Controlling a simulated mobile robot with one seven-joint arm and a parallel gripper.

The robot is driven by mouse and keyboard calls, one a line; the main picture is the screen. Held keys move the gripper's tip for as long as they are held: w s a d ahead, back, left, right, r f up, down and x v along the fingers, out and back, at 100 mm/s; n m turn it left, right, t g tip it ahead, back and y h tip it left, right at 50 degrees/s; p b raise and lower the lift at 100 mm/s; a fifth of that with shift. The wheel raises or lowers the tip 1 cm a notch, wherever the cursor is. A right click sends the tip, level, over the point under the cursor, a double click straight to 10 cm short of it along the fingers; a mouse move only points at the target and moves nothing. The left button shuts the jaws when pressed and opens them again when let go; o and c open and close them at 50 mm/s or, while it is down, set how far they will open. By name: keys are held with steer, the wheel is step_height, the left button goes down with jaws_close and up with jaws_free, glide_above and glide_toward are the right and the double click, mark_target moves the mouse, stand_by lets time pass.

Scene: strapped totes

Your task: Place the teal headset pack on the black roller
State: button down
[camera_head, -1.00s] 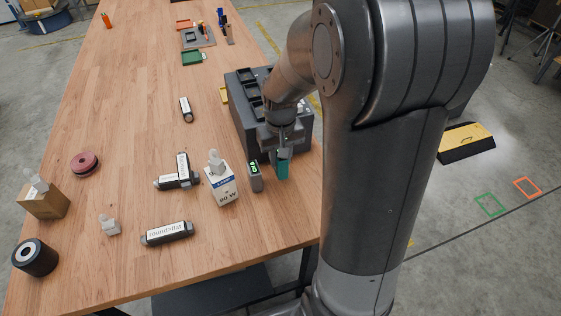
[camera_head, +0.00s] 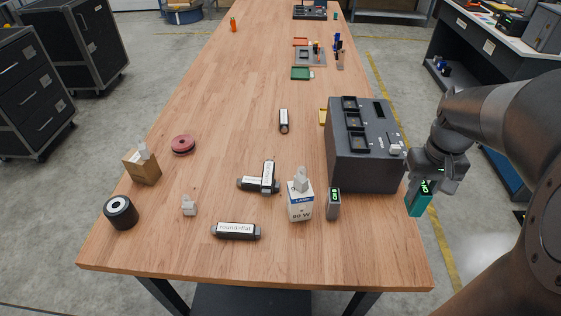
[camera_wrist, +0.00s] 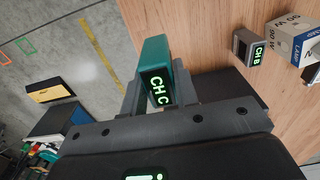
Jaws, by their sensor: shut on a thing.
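The teal headset pack (camera_head: 417,201) has a lit green display. In the wrist view the pack (camera_wrist: 154,55) reads "CH C" and sits between my fingers. My gripper (camera_head: 424,184) is shut on it and holds it at the right edge of the table, beside the dark grey box. The black roller (camera_head: 121,214), a short dark cylinder with a pale ring and a hole in its end, lies at the front left of the table, far from my gripper. The roller is not in the wrist view.
The dark grey slotted box (camera_head: 363,150) stands close left of my gripper. A grey pack (camera_head: 333,205) reading "CH B", a lamp box (camera_head: 300,203), several dark labelled bars (camera_head: 236,231), a brown box (camera_head: 142,167) and a red spool (camera_head: 183,145) stand on the wooden table (camera_head: 215,110).

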step_height(320, 180, up, 11)
steer(key=shift+f, duration=0.15)
steer(key=w+a+r+n, duration=0.2)
steer(key=w+a+n, duration=0.3)
steer(key=w+a, duration=0.75)
steer(key=w+a+n, duration=0.3)
steer(key=a+n, duration=0.3)
steer(key=a, duration=1.7)
steer(key=n, duration=0.7)
glide_above(116, 205)
steer(key=shift+f, duration=8.85)
